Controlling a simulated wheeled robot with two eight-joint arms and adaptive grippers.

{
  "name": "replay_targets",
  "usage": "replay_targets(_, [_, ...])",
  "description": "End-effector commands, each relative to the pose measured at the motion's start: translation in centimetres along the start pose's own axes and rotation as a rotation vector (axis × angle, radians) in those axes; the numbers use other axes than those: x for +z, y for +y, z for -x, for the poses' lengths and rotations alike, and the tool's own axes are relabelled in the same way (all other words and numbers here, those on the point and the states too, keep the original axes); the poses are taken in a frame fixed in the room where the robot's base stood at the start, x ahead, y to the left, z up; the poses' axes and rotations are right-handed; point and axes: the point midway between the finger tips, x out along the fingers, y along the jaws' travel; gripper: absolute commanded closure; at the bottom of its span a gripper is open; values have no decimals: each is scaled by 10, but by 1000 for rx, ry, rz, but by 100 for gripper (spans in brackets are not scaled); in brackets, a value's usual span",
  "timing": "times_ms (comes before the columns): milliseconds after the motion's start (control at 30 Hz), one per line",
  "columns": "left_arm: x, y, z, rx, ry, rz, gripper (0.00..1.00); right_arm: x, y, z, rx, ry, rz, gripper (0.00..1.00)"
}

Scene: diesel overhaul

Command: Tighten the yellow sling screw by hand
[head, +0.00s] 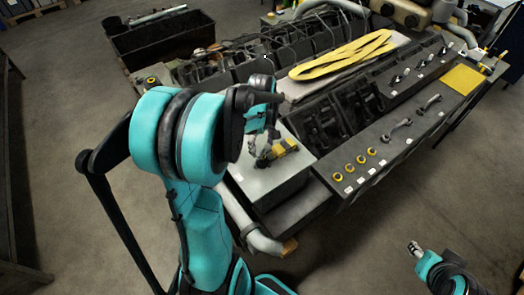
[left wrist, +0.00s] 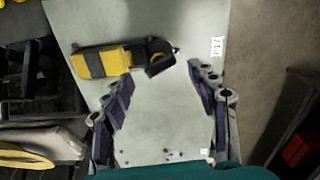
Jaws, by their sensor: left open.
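A yellow and black piece (head: 277,151), which may be the yellow sling screw, lies on a light grey plate (head: 262,180) at the near corner of the engine. In the left wrist view it shows as a yellow block (left wrist: 100,62) with a dark rounded end just ahead of the fingertips. My left gripper (head: 262,140) is over the plate, beside this piece; in the wrist view its fingers (left wrist: 160,74) are spread with only bare plate between them. A teal right arm part (head: 428,262) shows at the lower right; its finger state is unclear.
A yellow sling (head: 345,55) lies folded on the engine top. Several yellow rings (head: 361,160) and grey handles (head: 399,130) sit on the dark right-hand ledge. A black bin (head: 160,38) stands behind at the left. The floor in front is clear.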

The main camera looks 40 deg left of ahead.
Motion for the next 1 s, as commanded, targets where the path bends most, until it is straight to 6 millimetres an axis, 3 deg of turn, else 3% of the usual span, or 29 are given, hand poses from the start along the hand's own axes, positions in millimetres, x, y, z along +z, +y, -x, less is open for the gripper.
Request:
replay_targets(633, [0, 0, 3, 0, 0, 1136, 41, -22, 0, 30, 0, 0, 0, 60])
replay_targets(1000, [0, 0, -2, 0, 0, 1787, 41, -6, 0, 9, 0, 0, 0, 60])
